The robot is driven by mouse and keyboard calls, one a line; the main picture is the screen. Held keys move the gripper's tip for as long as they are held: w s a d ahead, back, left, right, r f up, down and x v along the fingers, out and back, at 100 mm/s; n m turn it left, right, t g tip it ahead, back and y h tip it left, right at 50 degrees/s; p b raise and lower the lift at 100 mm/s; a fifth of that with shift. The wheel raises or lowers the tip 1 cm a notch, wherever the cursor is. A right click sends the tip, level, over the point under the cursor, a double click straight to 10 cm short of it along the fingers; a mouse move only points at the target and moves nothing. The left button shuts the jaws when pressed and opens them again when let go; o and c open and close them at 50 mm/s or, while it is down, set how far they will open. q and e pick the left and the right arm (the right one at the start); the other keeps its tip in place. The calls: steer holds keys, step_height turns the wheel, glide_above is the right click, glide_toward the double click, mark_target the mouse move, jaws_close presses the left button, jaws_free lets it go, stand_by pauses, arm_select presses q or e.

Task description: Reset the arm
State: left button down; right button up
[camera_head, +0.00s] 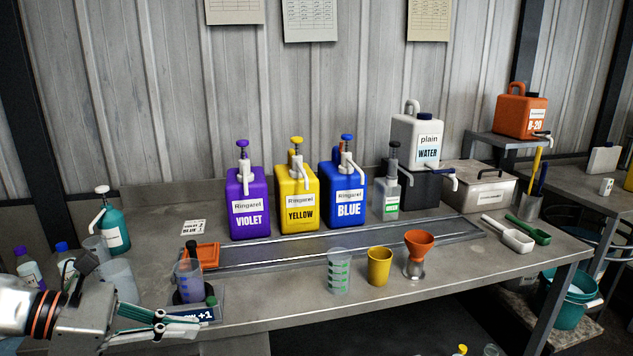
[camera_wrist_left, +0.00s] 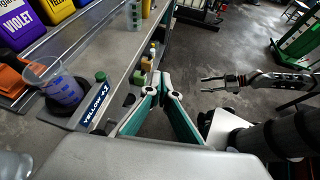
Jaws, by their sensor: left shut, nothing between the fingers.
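My left gripper (camera_head: 186,319) is at the lower left of the head view, by the front edge of the bench (camera_head: 290,318). In the left wrist view its two teal fingers (camera_wrist_left: 160,78) come together at the tips with nothing between them. A clear cup with blue marks (camera_head: 189,281) stands just behind it, beside a label plate (camera_head: 196,315). The same cup shows at the left of the left wrist view (camera_wrist_left: 52,82). My right gripper (camera_wrist_left: 212,84) shows only in the left wrist view, over the floor, with its fingers apart and empty.
Violet (camera_head: 248,203), yellow (camera_head: 298,199) and blue (camera_head: 343,196) pump jugs stand at the back. A marked clear cup (camera_head: 339,271), yellow cup (camera_head: 379,266) and orange funnel (camera_head: 418,246) stand near the front edge. Bottles (camera_head: 112,227) crowd the left end. Open floor (camera_wrist_left: 225,50) lies beside the bench.

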arm_select(q)
steer(key=d+f+n+t+h, duration=0.25)
steer(key=d+n+h, duration=0.3)
steer(key=n, duration=0.45)
steer(key=w+a+f+n+t+y, duration=0.15)
steer(key=f+n+t+y, duration=0.25)
steer(key=f+n, duration=0.5)
steer(key=a+f+n+t+y, duration=0.3)
steer(key=f+n+t+y, duration=0.25)
steer(key=n, duration=0.75)
steer(key=s+f+n+g+y, duration=0.2)
steer(key=s+f+n, duration=0.5)
steer(key=f, duration=0.4)
steer(key=s+f+n+g+y, duration=0.2)
steer(key=s+f+n+g, duration=0.3)
steer(key=s+f, duration=0.3)
step_height(320, 180, down, 4)
steer(key=shift+s+d+f+n+y, duration=0.25)
steer(key=shift+s+n+y, duration=0.15)
steer(key=shift+n, duration=0.5)
arm_select(e)
steer(key=shift+s+a, duration=0.15)
steer(key=shift+s, duration=0.05)
arm_select(q)
steer(key=shift+w, duration=0.1)
arm_select(e)
steer(key=shift+f, duration=0.1)
